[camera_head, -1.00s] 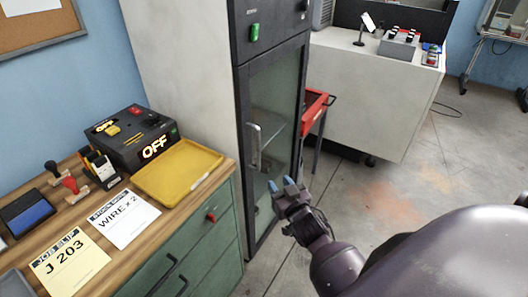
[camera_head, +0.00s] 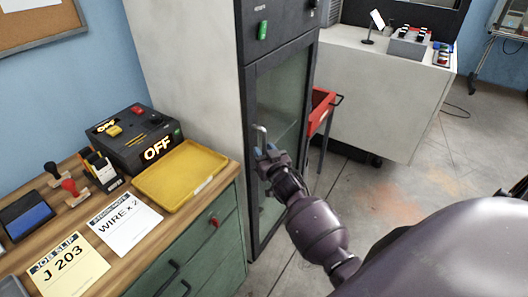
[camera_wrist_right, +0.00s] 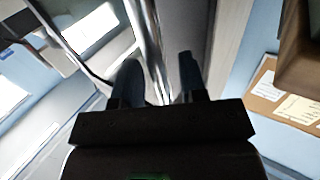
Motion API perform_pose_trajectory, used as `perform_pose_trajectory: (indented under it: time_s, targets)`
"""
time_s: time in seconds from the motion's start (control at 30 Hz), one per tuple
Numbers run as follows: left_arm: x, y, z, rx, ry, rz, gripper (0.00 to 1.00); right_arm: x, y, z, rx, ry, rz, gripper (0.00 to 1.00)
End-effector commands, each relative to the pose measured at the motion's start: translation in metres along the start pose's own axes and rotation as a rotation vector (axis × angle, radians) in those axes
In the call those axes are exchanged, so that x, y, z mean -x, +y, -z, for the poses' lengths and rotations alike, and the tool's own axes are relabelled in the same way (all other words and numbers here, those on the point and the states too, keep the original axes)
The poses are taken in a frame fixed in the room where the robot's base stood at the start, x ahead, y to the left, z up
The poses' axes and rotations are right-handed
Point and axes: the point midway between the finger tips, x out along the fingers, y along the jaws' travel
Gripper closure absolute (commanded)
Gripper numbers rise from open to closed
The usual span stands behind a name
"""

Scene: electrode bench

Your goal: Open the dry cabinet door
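The dry cabinet (camera_head: 250,100) is tall and dark-framed, and its glass door (camera_head: 284,100) looks closed. The door's silver vertical handle (camera_head: 260,134) shows only at its upper end in the head view; my right gripper hides the rest. My right gripper (camera_head: 268,152) is at the handle. In the right wrist view, the two fingers of the gripper (camera_wrist_right: 158,78) are apart, and the shiny handle bar (camera_wrist_right: 150,45) runs up between them. I cannot tell whether either finger touches it. My left gripper is in neither view.
A wooden-topped green bench (camera_head: 190,237) with a yellow tray (camera_head: 180,176) and a black control box (camera_head: 140,140) stands left of the cabinet. A red cart (camera_head: 321,108) and a white bench (camera_head: 385,100) stand to the right. The floor in front is clear.

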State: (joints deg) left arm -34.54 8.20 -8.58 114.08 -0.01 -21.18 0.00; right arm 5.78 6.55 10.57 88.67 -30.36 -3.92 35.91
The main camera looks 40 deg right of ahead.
Motion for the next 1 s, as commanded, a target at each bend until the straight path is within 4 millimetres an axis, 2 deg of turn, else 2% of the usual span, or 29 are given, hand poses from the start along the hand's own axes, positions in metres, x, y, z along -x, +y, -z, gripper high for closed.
perform_pose_trajectory:
  time_s: [0.33,0.6,1.0]
  targets:
    - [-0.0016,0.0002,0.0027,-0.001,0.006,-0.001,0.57,-0.0029,0.0002,0.0,0.0,0.0,0.0,0.61]
    - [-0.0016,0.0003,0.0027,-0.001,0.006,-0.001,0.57,-0.0028,0.0001,0.0,0.0,0.0,0.0,1.0]
    - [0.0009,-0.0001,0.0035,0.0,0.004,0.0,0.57,0.0012,0.0038,0.0009,0.001,0.0,0.011,1.0]
